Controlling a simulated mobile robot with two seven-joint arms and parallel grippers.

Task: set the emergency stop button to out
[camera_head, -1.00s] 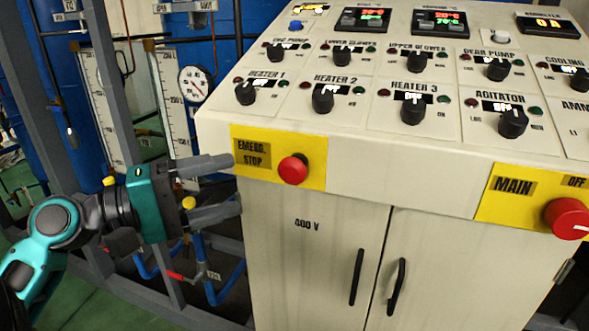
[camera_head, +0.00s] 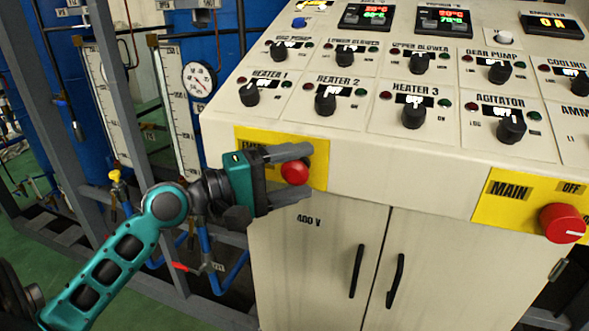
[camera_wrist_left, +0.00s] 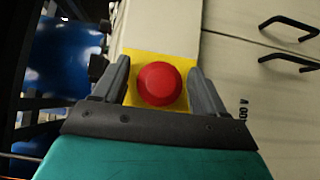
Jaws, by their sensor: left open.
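The emergency stop button (camera_head: 295,172) is a red mushroom knob on a yellow plate (camera_head: 318,166) on the front of the cream control cabinet. My left gripper (camera_head: 300,172) is open, its fingers pointing at the button from the left. In the left wrist view the red button (camera_wrist_left: 159,84) shows between the two open fingers, with the yellow plate behind it. Clear gaps show between the button and both fingers there. I cannot tell whether the button is in or out. The gripper hides most of the plate's lettering in the head view. My right gripper is not in view.
A larger red main switch (camera_head: 563,223) sits on another yellow plate at the right. Black knobs, such as the heater 1 knob (camera_head: 250,94), stand on the sloped panel above. Two black door handles (camera_head: 357,271) stick out below. Grey frame posts stand at the left.

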